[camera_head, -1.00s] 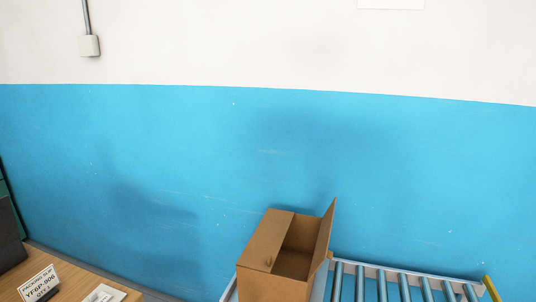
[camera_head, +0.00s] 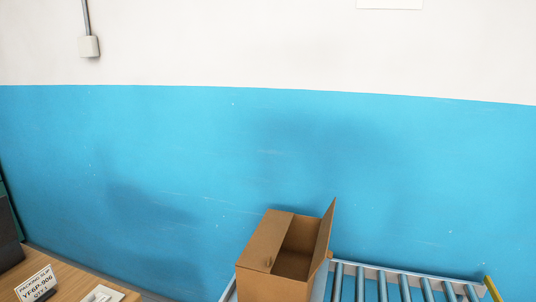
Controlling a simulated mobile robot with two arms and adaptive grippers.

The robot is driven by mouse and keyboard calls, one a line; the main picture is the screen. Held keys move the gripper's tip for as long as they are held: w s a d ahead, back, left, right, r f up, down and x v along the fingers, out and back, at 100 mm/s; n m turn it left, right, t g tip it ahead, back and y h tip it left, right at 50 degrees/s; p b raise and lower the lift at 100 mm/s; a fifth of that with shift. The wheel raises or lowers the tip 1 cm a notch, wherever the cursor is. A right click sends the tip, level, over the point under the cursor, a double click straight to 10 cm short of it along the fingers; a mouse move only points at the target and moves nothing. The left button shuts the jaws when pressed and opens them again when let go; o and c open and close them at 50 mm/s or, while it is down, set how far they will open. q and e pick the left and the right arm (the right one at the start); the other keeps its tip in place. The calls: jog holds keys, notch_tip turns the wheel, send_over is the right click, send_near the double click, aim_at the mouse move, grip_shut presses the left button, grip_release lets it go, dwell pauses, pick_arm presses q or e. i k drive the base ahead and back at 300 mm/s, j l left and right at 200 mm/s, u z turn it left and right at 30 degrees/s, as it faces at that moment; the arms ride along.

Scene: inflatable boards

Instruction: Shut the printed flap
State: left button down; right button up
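A brown cardboard box (camera_head: 272,288) stands on a roller conveyor at the bottom middle of the head view. Its left flap (camera_head: 265,239) lies folded over the left part of the opening. A small dark print shows near the front of that flap. Its right flap (camera_head: 325,232) stands up, tilted slightly outward. The opening between them is dark, and I cannot make out anything inside. The box's lower part is cut off by the picture edge. Neither of my grippers is in view.
The roller conveyor (camera_head: 405,287) runs right from the box, its rollers bare, with a yellow end piece (camera_head: 492,288). A wooden table (camera_head: 75,272) at lower left holds a packing slip sign (camera_head: 36,284) and a white item (camera_head: 103,294). A blue and white wall stands behind.

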aim_at(320, 251)
jog(key=l+u, duration=0.1)
jog(key=l, duration=0.3)
jog(key=k+l, duration=0.15)
jog(key=l, duration=0.25)
jog(key=k+l+u, duration=0.15)
jog(key=l, duration=0.65)
jog(key=k+l+u, duration=0.15)
jog(key=l, duration=0.25)
jog(key=i+l+z, duration=0.1)
jog(key=l+z, duration=0.2)
